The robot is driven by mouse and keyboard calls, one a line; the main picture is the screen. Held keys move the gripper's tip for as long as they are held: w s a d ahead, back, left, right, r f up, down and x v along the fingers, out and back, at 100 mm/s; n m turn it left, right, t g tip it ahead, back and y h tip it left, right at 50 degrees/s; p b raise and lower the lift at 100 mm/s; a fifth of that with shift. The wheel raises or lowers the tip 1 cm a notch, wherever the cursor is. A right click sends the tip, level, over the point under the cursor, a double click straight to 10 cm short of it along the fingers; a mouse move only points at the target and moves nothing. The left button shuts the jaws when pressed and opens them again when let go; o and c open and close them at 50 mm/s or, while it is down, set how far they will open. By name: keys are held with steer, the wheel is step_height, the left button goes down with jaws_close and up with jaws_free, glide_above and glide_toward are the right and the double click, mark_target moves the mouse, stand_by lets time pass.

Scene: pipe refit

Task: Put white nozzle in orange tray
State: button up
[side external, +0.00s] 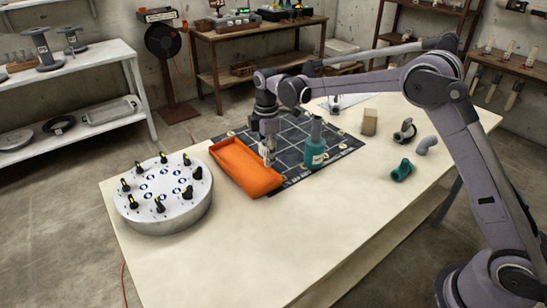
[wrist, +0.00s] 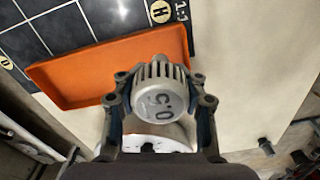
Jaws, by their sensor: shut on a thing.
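The white nozzle (wrist: 160,95), pale grey-white with a ribbed rim and dark characters on its end, is between the two fingers of my gripper (wrist: 160,103) in the wrist view. My gripper is shut on it. In the side external view, my gripper (side external: 268,146) points down at the right part of the orange tray (side external: 232,162), with the pale nozzle (side external: 267,156) at its tip. The tray also shows behind the nozzle in the wrist view (wrist: 75,80). The exact height of the nozzle above the tray floor is hard to tell. The visible tray floor is empty.
A teal bottle (side external: 315,152) stands on the dark gridded mat (side external: 292,140), close right of my gripper. A round white drum with black knobs (side external: 163,205) is left of the tray. A green fitting (side external: 402,171), grey elbow (side external: 427,145) and tan block (side external: 370,122) lie right. The table front is clear.

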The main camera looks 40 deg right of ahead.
steer(key=a+f, duration=0.1)
steer(key=w+a+f, duration=0.1)
steer(key=shift+w+a, duration=0.1)
steer(key=shift+a, duration=0.25)
steer(key=shift+f, duration=1.9)
steer(key=shift+f, duration=0.1)
steer(key=o, duration=1.1)
steer(key=shift+o, duration=0.2)
